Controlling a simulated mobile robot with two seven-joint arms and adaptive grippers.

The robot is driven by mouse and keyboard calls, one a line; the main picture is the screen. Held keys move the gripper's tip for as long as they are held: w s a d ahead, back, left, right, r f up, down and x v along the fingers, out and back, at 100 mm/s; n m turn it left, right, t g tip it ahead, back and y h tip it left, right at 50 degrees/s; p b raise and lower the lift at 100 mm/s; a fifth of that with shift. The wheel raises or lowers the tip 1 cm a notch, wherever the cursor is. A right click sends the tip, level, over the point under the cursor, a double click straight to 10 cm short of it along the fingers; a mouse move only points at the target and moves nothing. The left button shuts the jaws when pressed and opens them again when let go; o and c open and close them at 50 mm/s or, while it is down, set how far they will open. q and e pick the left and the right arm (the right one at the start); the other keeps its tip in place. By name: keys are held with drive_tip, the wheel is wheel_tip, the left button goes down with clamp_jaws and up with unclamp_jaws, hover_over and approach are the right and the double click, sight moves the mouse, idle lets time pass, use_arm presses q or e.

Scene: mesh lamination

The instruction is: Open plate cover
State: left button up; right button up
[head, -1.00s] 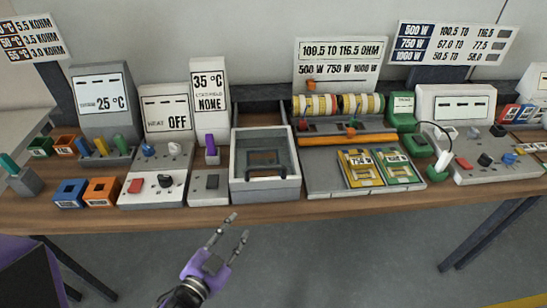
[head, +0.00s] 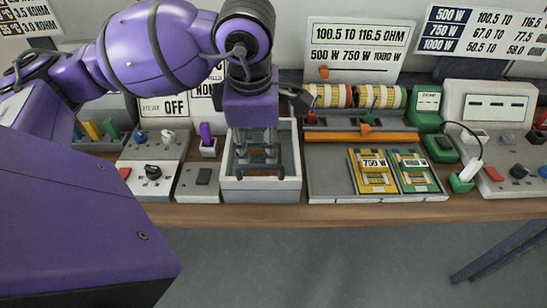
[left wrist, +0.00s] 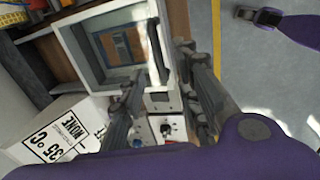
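The plate cover (head: 287,160) is a pale-framed lid with a see-through pane on a light grey box (head: 260,191), and it looks closed. A dark bar handle (head: 260,173) shows near its front edge. My left gripper (head: 257,152) points down over the cover, just behind or at the handle. Its two fingers are apart, with nothing visibly held. In the left wrist view the fingers (left wrist: 168,100) stand apart over the framed pane of the cover (left wrist: 85,50); a dark bar, apparently the handle, lies near them. Whether they touch it I cannot tell.
A grey switch unit (head: 198,184) stands close to the box's left. A grey tray (head: 325,180) with yellow and green plates is close on its right. Rolls (head: 355,96) stand behind. The bench's front edge (head: 330,214) is clear.

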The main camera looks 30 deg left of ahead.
sight(258, 165)
use_arm(q)
drive_tip(key=f, duration=0.2)
drive_tip(key=w+f, duration=0.1)
drive_tip(key=f, duration=0.2)
drive_tip(key=a+f, duration=0.1)
drive_tip(key=f, duration=0.1)
drive_tip(key=shift+w+a+f, duration=0.1)
drive_tip(key=shift+w+f, duration=0.05)
drive_tip(key=shift+f, duration=0.05)
clamp_jaws()
